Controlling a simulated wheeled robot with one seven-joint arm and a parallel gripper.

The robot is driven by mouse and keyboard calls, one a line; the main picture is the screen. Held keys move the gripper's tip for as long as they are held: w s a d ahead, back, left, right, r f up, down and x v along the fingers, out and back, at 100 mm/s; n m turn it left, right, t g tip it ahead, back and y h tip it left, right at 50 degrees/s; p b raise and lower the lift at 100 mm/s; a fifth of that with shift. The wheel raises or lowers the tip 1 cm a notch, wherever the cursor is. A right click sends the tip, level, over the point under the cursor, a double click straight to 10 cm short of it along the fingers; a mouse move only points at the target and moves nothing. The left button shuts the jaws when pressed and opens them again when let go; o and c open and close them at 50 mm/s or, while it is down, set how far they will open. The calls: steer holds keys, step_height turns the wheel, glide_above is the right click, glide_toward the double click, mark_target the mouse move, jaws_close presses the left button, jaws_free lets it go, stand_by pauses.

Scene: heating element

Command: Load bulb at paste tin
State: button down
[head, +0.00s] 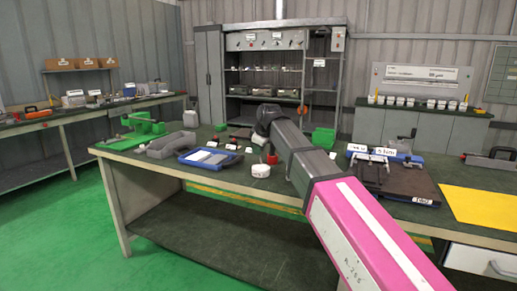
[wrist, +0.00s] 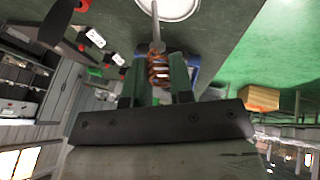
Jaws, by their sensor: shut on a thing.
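In the wrist view my gripper (wrist: 158,78) is shut on the bulb (wrist: 157,45), a thin grey metal rod with a copper-coloured coil. The coil sits between the two dark green fingers and the rod points away from them. A round white tin (wrist: 172,6), likely the paste tin, is cut off by the top edge, just beyond the rod's tip. I cannot tell whether rod and tin touch. In the head view a white tin (head: 260,170) stands near the bench's front edge. My gripper's fingers cannot be made out there.
On the bench (head: 225,187) a blue tray (head: 210,157), a grey bin (head: 171,145) and a green fixture (head: 140,128) stand left of the tin. A red cup (head: 272,159) is close by it. A dark board (head: 395,180) and yellow sheet (head: 480,205) lie right of my arm.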

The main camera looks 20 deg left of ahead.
steer(key=shift+f, duration=0.55)
stand_by(0.9)
steer(key=shift+r, duration=0.1)
steer(key=shift+r, duration=3.45)
